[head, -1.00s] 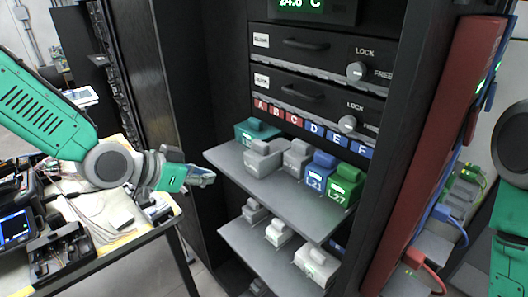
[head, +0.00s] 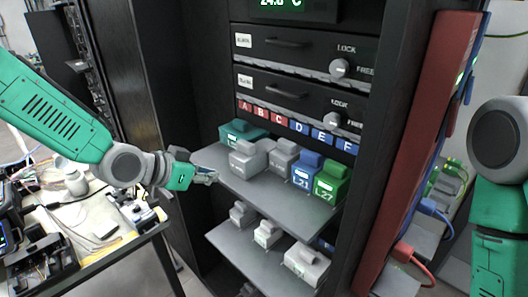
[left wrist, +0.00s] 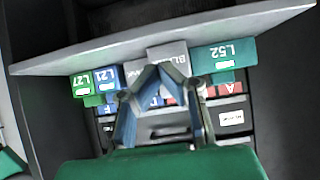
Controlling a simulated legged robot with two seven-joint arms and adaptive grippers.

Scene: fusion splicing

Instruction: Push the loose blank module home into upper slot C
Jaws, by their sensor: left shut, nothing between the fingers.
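Two grey modules stand on the upper shelf (head: 262,195). The left one, the blank module (head: 247,160), sits further forward than its neighbours. The other grey module (head: 284,155) is set further back. A grey module marked as blank (left wrist: 168,56) shows in the left wrist view between L52 and L21. My left gripper (head: 208,176) is shut and empty. It is at the shelf's left front edge, in front of the blank module and apart from it. My right gripper is out of view.
Teal L52 (head: 236,133) stands left of the grey modules, blue L21 (head: 305,175) and green L27 (head: 330,184) right. Slot labels A to F (head: 277,118) run above. A lower shelf (head: 250,262) holds more modules. A cluttered table (head: 105,255) stands left.

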